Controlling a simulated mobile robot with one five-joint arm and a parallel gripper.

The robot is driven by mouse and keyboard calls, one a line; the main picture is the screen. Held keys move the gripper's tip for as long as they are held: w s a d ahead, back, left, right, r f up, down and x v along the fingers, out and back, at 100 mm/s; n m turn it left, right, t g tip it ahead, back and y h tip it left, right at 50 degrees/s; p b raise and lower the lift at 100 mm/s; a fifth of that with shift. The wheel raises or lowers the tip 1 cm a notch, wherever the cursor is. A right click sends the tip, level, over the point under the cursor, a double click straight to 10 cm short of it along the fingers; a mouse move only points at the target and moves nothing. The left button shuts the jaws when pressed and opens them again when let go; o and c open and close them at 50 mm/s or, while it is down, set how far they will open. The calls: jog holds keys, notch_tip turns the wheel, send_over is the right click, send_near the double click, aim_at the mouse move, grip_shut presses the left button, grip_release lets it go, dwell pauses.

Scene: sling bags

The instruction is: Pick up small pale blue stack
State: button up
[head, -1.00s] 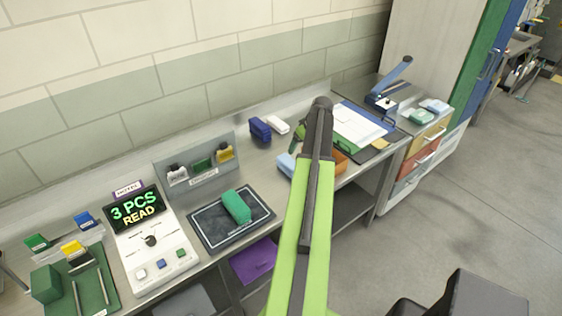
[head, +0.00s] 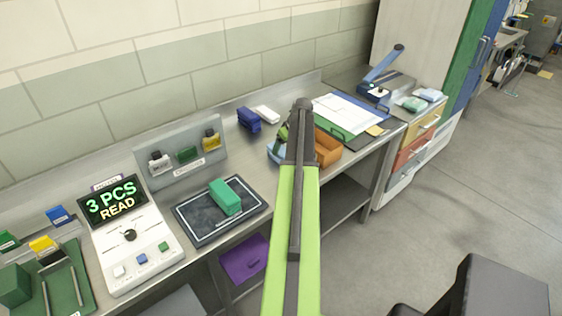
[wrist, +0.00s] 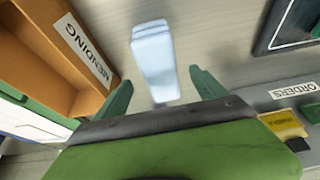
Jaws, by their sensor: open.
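The small pale blue stack (wrist: 155,62) lies on the grey worktop, in the upper middle of the wrist view. My gripper (wrist: 160,82) is open, with one green finger on either side of the stack's near end. I cannot tell whether the fingers are down at its height. In the head view the stack (head: 274,153) shows only in part, beside my gripper (head: 281,138); my arm hides the rest.
An orange bin labelled MENDING (wrist: 62,62) stands close to the left in the wrist view. It also shows in the head view (head: 328,150). A dark mat (head: 190,222) bears a green block (head: 225,197). A dark blue bundle (head: 248,120) and a white one (head: 266,114) lie behind.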

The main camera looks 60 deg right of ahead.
aim_at(282, 150)
jog(key=b+x, duration=0.4)
jog(key=x, duration=0.1)
jog(key=shift+w+d+f+b, duration=0.1)
jog(key=shift+w+b, duration=0.2)
jog(key=shift+b, duration=0.05)
jog(key=c, duration=1.6)
jog(key=shift+r, duration=0.2)
